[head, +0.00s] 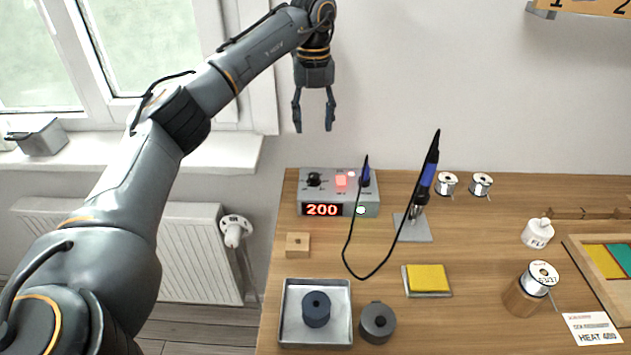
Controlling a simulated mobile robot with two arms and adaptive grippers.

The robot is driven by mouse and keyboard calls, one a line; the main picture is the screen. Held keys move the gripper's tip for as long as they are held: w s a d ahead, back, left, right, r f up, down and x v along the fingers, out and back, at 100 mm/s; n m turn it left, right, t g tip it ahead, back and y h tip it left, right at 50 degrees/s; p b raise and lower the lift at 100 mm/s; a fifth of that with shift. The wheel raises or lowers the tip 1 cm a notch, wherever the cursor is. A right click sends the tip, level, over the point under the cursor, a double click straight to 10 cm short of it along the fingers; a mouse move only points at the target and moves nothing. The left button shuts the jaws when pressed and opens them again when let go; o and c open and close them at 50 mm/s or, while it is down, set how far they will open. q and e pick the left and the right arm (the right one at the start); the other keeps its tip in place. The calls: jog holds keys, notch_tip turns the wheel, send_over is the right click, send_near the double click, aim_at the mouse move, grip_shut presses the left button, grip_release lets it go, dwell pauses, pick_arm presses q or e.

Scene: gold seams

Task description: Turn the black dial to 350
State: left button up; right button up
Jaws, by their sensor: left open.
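The soldering station (338,191) is a grey box at the back left of the wooden table. Its black dial (314,179) sits on the top left of the box. The red display (322,210) on its front reads 200. My left gripper (314,122) is open and empty, fingers pointing down, in the air above and behind the station, apart from the dial. The dial's pointer mark is too small to read. My right gripper is not in view.
A soldering iron (428,172) stands upright in its holder (413,228), its black cable looping across the table. A metal tray (287,312), a yellow sponge (427,278) and a wooden block (297,244) lie nearer. A card (592,328) reads HEAT 400.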

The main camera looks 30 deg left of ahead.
aim_at(314, 175)
pick_arm(q)
notch_tip(314, 175, down, 13)
jog(key=shift+f+p, duration=0.1)
jog(key=shift+p, duration=0.5)
jog(key=shift+f, duration=0.8)
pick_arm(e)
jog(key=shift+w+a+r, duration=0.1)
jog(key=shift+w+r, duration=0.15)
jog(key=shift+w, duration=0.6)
pick_arm(q)
jog(key=shift+c, duration=0.2)
grip_shut()
